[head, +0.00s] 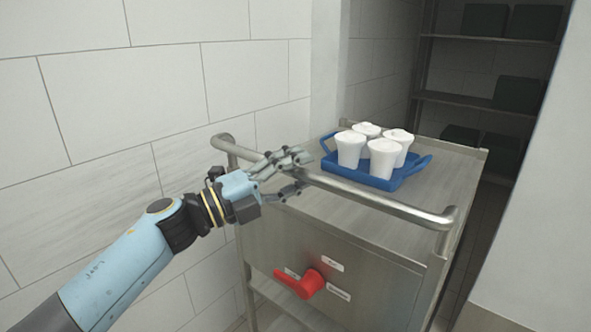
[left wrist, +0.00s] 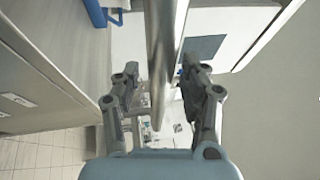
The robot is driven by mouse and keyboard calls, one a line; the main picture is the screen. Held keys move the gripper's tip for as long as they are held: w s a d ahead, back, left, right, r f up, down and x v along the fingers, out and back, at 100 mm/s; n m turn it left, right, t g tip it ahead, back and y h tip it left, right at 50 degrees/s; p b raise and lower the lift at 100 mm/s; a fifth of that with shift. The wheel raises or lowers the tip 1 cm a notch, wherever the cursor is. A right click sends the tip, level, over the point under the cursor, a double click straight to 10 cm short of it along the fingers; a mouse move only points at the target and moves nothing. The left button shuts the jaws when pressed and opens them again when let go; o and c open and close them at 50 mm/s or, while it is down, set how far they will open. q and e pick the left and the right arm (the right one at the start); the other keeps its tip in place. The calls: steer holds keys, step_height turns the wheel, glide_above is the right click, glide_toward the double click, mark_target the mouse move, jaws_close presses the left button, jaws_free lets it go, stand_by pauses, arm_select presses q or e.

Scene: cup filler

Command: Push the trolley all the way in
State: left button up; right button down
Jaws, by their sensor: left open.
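The steel trolley (head: 345,270) stands in front of me, beside the tiled wall, with a push bar along its near top edge. In the head view my left gripper (head: 300,172) is open at the left part of the push bar (head: 385,200). In the left wrist view the bar (left wrist: 162,60) runs between the two open fingers (left wrist: 158,100), with gaps visible beside it. I cannot tell whether a finger touches it. A red handle (head: 300,283) with small labels is on the trolley's front. My right gripper is not in view.
A blue tray (head: 428,166) with several white cups (head: 383,158) sits on the trolley top. Beyond is a dark recess with shelves (head: 490,102) holding dark boxes. The tiled wall (head: 120,100) is close on the left; a pale wall edge (head: 545,230) stands on the right.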

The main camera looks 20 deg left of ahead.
arm_select(q)
jaws_close()
stand_by(0.6)
